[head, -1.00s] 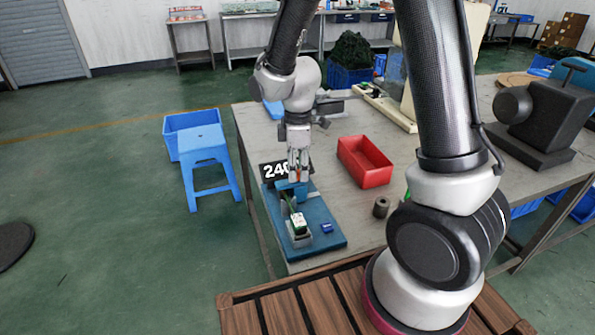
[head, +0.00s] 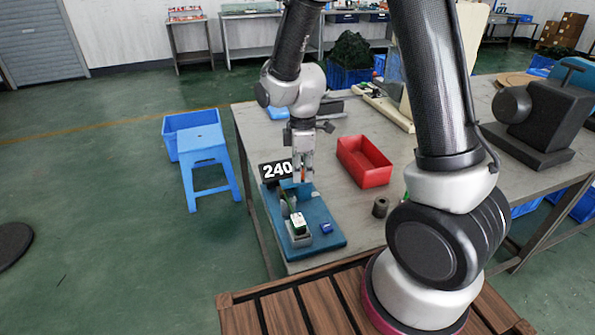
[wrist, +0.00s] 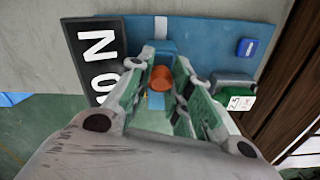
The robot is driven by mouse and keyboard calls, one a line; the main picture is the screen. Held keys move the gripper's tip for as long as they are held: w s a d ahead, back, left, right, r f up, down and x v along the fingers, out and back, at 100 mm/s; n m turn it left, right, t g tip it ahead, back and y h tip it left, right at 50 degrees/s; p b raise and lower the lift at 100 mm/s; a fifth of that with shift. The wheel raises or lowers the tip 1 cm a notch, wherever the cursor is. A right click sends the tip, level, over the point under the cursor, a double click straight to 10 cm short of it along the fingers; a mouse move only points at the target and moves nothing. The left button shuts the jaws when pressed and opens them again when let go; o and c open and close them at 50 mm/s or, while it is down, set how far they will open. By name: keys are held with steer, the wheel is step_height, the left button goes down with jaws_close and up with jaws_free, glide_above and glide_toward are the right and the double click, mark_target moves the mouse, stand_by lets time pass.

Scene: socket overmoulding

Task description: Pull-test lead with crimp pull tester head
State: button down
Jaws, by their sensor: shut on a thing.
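The pull tester is a blue base plate (head: 331,240) at the table's front left corner, with a black display (head: 276,170) reading 240. A blue block (head: 291,188) stands on the plate. A small green and white block (head: 299,224) sits nearer the front; its label shows in the wrist view (wrist: 241,102). My gripper (head: 303,176) points down over the plate beside the display. In the wrist view its green-padded fingers (wrist: 160,92) close around an orange-brown round piece (wrist: 161,78). I cannot tell whether this piece is the lead's end; no wire shows clearly.
A small blue button (head: 326,228) is on the plate. A blue stool (head: 203,150) stands on the floor left of the table. A dark machine (head: 545,115) is at the far right.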

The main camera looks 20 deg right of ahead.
steer(key=shift+d, duration=1.55)
steer(key=c, duration=1.3)
jaws_free()
steer(key=shift+d, duration=0.2)
steer(key=shift+o, duration=0.2)
step_height(320, 180, up, 12)
